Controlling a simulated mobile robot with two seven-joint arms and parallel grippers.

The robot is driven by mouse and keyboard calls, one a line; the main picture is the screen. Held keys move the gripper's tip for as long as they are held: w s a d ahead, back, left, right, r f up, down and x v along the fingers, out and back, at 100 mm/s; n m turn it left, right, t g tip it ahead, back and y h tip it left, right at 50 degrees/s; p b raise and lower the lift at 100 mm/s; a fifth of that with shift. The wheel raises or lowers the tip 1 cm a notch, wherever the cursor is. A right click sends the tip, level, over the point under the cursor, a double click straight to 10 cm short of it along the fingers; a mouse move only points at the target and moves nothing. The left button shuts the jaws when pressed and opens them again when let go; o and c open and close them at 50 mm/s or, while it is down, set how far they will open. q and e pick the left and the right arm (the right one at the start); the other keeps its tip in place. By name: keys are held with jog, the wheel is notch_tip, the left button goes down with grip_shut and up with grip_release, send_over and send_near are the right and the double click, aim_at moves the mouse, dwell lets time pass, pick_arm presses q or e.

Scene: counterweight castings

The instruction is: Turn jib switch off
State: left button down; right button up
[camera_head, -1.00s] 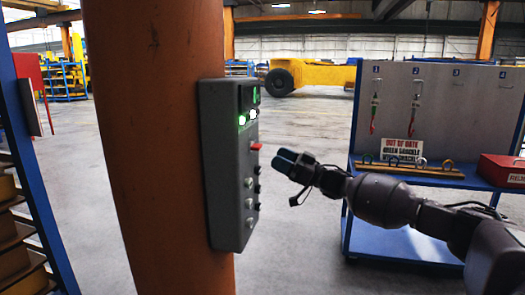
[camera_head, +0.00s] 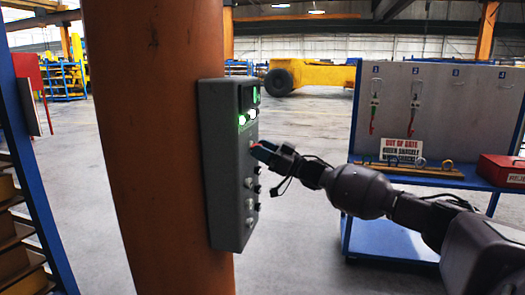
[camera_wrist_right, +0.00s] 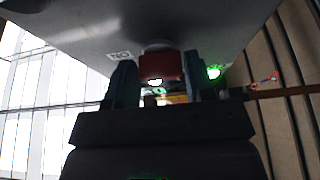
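The grey control box (camera_head: 226,190) is fixed to the side of an orange column. Its red switch knob (camera_wrist_right: 161,66) sits between the two fingers of my right gripper (camera_wrist_right: 158,78) in the right wrist view, and both fingers look flush against its sides. In the head view my right gripper (camera_head: 264,150) reaches the box's front from the right, just below the lit lamps, and mostly hides the red knob. Green-white lamps (camera_head: 247,117) glow on the box. One green light (camera_wrist_right: 214,72) also shows in the wrist view. My left gripper is not in view.
The orange column (camera_head: 160,150) stands just left of the box. Smaller knobs (camera_head: 249,204) line the box below the red one. A blue cart (camera_head: 400,240) with a pegboard and a red box (camera_head: 502,170) stands at right. A blue rack (camera_head: 40,190) is at left.

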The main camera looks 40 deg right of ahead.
jog(key=c, duration=0.5)
jog(key=shift+o, duration=0.2)
